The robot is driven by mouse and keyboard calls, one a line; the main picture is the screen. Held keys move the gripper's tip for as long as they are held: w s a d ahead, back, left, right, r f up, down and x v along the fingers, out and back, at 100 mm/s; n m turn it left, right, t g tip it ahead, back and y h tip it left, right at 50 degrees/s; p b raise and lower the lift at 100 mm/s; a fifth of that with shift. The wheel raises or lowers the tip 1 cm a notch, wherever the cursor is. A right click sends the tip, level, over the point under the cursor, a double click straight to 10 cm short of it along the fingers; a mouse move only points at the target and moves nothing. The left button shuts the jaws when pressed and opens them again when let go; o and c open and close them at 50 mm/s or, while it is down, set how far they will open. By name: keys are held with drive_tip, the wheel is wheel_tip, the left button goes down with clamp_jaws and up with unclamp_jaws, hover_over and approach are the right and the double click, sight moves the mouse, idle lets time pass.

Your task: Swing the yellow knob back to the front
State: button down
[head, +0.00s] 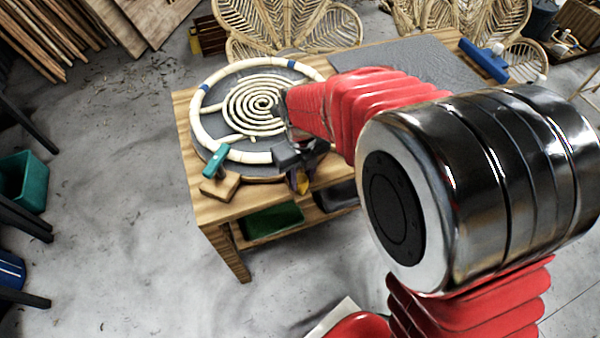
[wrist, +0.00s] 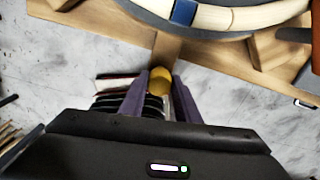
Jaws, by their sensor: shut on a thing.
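The yellow knob (head: 303,187) is at the front edge of the wooden bench, below the round turntable (head: 262,177). My gripper (head: 300,176) is shut on the knob. In the wrist view the knob (wrist: 160,76) sits between the two purple fingers of my gripper (wrist: 159,88). The turntable carries a pale rattan ring (head: 199,118) with blue bands and a rattan spiral (head: 262,102).
A teal-handled tool (head: 215,162) and a wooden block (head: 220,188) are at the bench's front left corner. A green tray (head: 272,220) is on the shelf below. A blue-handled tool (head: 486,61) lies at the far right.

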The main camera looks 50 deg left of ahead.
drive_tip(key=c, duration=1.3)
unclamp_jaws()
drive_tip(key=shift+s+a, duration=0.1)
drive_tip(key=shift+s, duration=0.05)
drive_tip(key=shift+c, duration=0.2)
wheel_tip(320, 180, up, 14)
drive_tip(key=shift+f, duration=0.15)
drive_tip(key=shift+n, duration=0.3)
